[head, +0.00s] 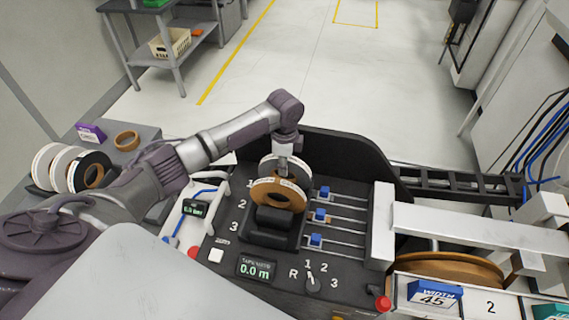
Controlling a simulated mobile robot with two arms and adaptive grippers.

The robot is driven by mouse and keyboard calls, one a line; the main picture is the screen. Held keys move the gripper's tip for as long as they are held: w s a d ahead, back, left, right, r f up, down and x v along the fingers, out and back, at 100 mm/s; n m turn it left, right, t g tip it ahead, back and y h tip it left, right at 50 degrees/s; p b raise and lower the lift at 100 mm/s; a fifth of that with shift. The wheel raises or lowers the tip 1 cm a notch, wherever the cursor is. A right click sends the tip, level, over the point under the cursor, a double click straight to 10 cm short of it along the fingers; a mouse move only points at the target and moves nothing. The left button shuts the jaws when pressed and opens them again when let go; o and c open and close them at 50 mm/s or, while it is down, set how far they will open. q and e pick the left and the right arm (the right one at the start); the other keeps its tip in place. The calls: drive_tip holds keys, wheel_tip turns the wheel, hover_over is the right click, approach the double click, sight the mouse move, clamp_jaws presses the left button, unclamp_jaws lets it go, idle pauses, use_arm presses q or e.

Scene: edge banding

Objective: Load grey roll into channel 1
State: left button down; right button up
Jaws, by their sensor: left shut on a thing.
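My left gripper (284,163) reaches down over the black feeder (344,147) and is shut on the rear of two rolls. This rear roll (303,172) looks pale grey and stands upright at the row marked 1; the gripper and the front roll partly hide it. I cannot tell whether it is fully seated. A brown roll (271,191) with a pale rim stands just in front, close to it. Its lower part is hidden by a black block (275,218). My right gripper is not in view.
Three sliders with blue knobs (321,215) lie right of the rolls. A display (255,268) reads 0.0 m, near a selector knob (312,279). More upright rolls (90,170) and a flat brown ring (126,140) sit on the left bench. A red button (383,303) is at the front.

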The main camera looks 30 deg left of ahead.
use_arm(q)
drive_tip(key=shift+f, duration=0.2)
drive_tip(key=c, duration=1)
unclamp_jaws()
drive_tip(key=shift+o, duration=0.2)
drive_tip(key=shift+r, duration=0.3)
wheel_tip(320, 180, up, 11)
drive_tip(key=shift+f+b, duration=0.2)
drive_tip(key=shift+b, duration=0.75)
drive_tip(key=shift+r, duration=0.65)
